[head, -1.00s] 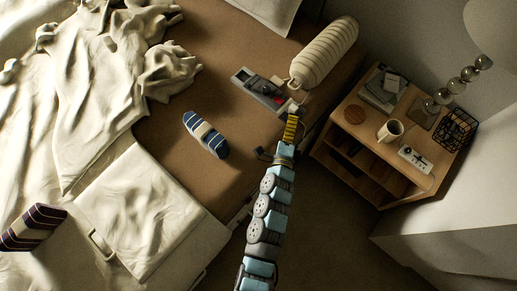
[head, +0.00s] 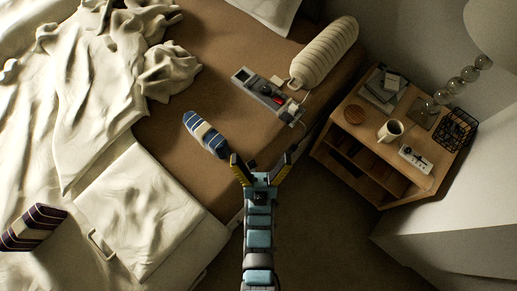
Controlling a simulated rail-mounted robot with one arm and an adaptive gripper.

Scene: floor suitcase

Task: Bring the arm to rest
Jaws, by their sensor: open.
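My gripper (head: 261,170) is in the lower middle of the head view, with its two dark, yellow-marked fingers spread wide. Nothing is between the fingers. It is over the edge of the brown bed (head: 180,135), beside the gap to the nightstand. The left fingertip is close to a rolled blue, white and grey striped cloth (head: 204,133) on the bed; I cannot tell if they touch. My arm reaches up from the bottom edge, nearly straight.
A grey device with a red part (head: 267,94) and a ribbed cream bolster (head: 324,52) lie on the bed's far side. The wooden nightstand (head: 365,138) at right holds a mug (head: 390,130) and a wire basket (head: 456,130). A white suitcase-like case (head: 145,215) and striped roll (head: 32,227) are left.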

